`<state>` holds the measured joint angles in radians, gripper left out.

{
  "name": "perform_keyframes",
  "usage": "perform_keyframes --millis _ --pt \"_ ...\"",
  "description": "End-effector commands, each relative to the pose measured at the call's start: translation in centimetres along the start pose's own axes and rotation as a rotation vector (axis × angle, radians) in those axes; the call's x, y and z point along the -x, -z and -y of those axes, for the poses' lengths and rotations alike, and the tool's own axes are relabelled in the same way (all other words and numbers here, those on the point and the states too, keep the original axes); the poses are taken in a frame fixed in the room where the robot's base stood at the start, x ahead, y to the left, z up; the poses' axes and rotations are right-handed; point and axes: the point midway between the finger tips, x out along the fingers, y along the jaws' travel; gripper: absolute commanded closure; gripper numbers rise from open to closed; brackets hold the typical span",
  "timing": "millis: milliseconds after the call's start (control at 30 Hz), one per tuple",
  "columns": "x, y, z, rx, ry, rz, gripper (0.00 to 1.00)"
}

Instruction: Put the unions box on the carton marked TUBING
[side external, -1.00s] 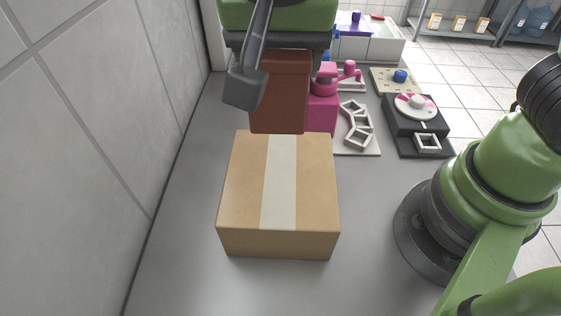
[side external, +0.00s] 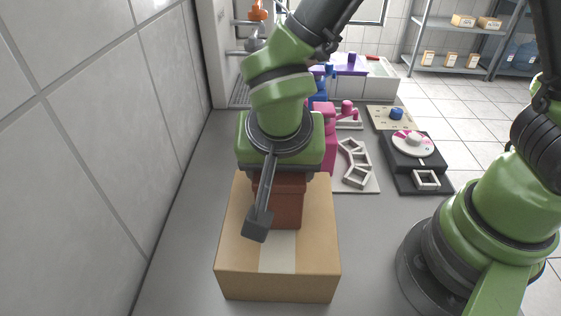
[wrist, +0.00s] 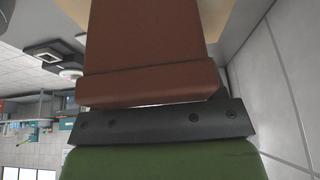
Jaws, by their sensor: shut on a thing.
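The reddish-brown unions box (side external: 288,208) is held by my gripper (side external: 262,212), over the rear middle of the carton's top. I cannot tell whether its underside touches the carton. One grey finger shows in front of the box; the other is hidden. The tan carton (side external: 238,240) stands on the grey bench with a pale tape strip along its top. No TUBING marking is readable. In the wrist view the box (wrist: 152,45) fills the middle, and a tan part of the carton (wrist: 238,15) shows behind it.
A tiled wall (side external: 90,150) runs along the left. Behind and right of the carton stand a pink block (side external: 329,140), a plate with a pale frame (side external: 357,165) and a black device with a round disc (side external: 410,150). Bare bench lies right of the carton.

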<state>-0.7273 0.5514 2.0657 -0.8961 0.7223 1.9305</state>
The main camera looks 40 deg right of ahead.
Motion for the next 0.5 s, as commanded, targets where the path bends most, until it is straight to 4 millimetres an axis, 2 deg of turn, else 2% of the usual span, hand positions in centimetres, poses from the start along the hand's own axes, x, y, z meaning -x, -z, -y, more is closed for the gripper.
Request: perform_keyframes --millis 67,100,200,500 --pt "-0.26 -0.1 -0.01 0.002 -0.001 0.0 0.65" --pt "-0.25 -0.09 -0.01 0.001 -0.001 -0.001 0.29" --pt "-0.24 -0.09 -0.01 0.001 -0.001 0.0 0.11" --pt "0.0 0.0 0.0 0.0 0.0 0.0 0.11"
